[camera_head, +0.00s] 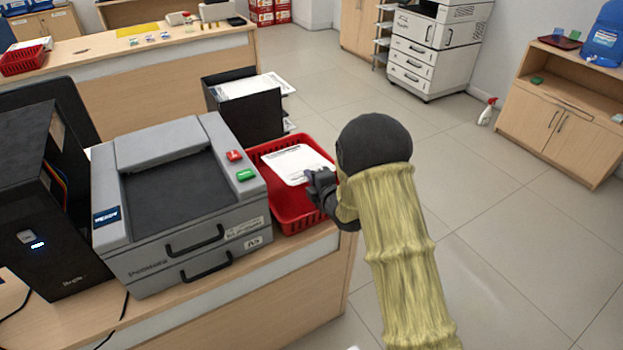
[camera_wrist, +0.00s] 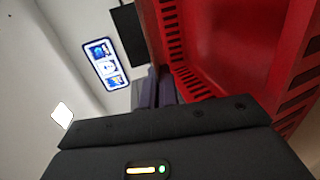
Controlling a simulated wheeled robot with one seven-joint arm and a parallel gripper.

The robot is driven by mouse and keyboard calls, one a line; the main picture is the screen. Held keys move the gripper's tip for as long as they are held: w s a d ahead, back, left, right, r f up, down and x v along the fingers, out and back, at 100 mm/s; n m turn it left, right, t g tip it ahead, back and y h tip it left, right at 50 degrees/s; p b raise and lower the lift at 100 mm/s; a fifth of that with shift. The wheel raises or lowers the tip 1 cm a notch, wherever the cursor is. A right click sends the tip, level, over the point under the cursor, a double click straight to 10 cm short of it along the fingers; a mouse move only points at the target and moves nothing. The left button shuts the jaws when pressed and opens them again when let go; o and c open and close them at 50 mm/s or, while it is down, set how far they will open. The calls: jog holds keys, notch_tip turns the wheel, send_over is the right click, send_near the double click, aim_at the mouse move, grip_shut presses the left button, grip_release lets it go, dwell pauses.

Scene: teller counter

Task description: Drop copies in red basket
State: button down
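The red basket (camera_head: 292,209) stands at the right end of the counter, beside the grey printer. White printed paper (camera_head: 298,160) is in or over the basket's upper part; I cannot tell whether it rests on the bottom. My gripper (camera_head: 318,186) is at the basket's right side, by the paper's lower right corner. I cannot tell whether it touches the paper. In the wrist view the basket's slotted red wall (camera_wrist: 225,45) fills the right, close to my dark fingers (camera_wrist: 162,88). No paper shows there, and the finger gap is unclear.
The grey printer (camera_head: 175,190) with red and green buttons is left of the basket. A black paper holder (camera_head: 245,110) stands behind it. Another red basket (camera_head: 22,60) is on the far left counter. The floor (camera_head: 480,220) to the right is open.

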jog(key=c, duration=1.6)
grip_release()
jog(key=shift+a, duration=0.1)
jog(key=b+v, duration=0.2)
jog(key=v, duration=1.5)
jog(key=shift+s+d, duration=0.15)
jog(key=shift+d, duration=0.1)
